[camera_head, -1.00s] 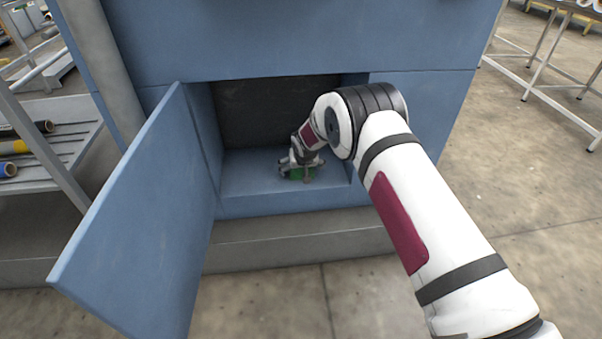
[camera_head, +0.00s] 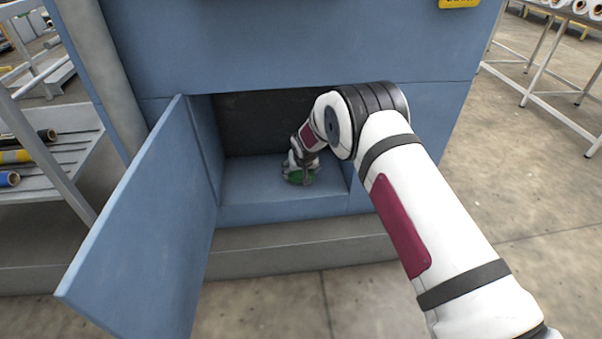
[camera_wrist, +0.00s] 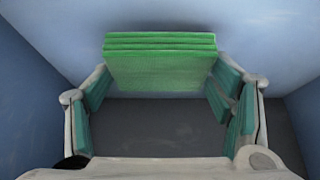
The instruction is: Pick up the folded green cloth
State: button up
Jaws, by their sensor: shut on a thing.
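The folded green cloth (camera_wrist: 160,65) shows in the wrist view as a layered block between my gripper's fingertips. My gripper (camera_wrist: 160,75) has teal pads on both fingers and is shut on the cloth's two sides. The cloth appears to be held a little above the compartment floor (camera_head: 260,190), though the gap is hard to see.
The blue door (camera_head: 140,235) stands open at the left. The compartment's right wall and upper edge are close to my arm. A rack with rolls (camera_head: 15,157) stands at far left, a table (camera_head: 560,20) at upper right. The floor in front is clear.

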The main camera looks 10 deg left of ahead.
jog(key=s+d+r+p, duration=0.1)
jog(key=s+d+p, duration=0.1)
jog(key=s, duration=0.5)
jog(key=s+d+r+p, duration=0.1)
jog(key=s+d+p, duration=0.1)
jog(key=s, duration=0.6)
jog(key=shift+s+d+p, duration=0.2)
jog(key=shift+p, duration=0.35)
